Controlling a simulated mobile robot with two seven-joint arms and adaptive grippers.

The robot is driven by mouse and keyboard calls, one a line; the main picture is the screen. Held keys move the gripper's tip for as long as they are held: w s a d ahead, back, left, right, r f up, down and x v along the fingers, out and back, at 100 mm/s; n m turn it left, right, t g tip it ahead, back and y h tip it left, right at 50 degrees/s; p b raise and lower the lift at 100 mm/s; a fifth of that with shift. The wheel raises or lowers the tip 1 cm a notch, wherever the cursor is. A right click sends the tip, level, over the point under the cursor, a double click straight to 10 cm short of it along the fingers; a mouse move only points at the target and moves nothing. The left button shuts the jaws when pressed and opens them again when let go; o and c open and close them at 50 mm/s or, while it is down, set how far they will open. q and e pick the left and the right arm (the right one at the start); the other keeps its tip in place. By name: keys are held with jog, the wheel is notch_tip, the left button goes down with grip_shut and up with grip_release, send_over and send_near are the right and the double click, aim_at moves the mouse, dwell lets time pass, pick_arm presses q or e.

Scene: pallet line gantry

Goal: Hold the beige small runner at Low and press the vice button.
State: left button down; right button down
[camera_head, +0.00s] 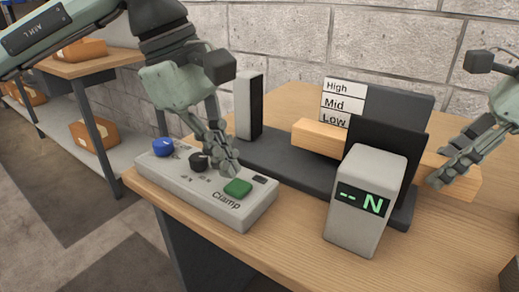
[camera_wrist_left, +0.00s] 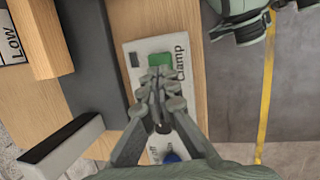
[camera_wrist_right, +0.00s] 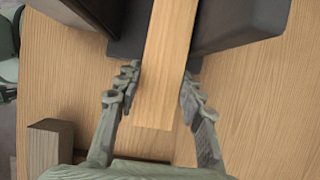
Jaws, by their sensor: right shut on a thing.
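The beige small runner (camera_head: 320,138) is a light wooden bar lying through the dark vice (camera_head: 385,140), level with the Low label (camera_head: 334,120). Its other end (camera_wrist_right: 160,95) is between the fingers of my right gripper (camera_wrist_right: 158,90), which is shut on it; that gripper (camera_head: 440,178) is at the right in the head view. The green button (camera_head: 238,187), marked Clamp, is on a grey panel (camera_head: 205,205). My left gripper (camera_head: 228,165) is shut and empty, fingertips just above the panel, close beside the green button (camera_wrist_left: 160,62). I cannot tell whether they touch.
A grey box (camera_head: 365,205) with a display reading "-- N" stands before the vice. The panel also has a blue knob (camera_head: 163,147) and a black knob (camera_head: 199,161). A dark brown block (camera_wrist_right: 50,145) lies near my right gripper. Shelves with orange-brown boxes stand left.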

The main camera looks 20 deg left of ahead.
pick_arm(q)
jog(key=shift+x, duration=0.95)
jog(key=shift+f, duration=0.25)
jog(key=shift+r, duration=0.1)
jog(key=shift+w+r, duration=0.15)
jog(key=shift+r, duration=3.25)
pick_arm(e)
jog(key=shift+s+f, duration=0.1)
jog(key=c, duration=0.9)
grip_release()
jog(key=shift+a, duration=0.1)
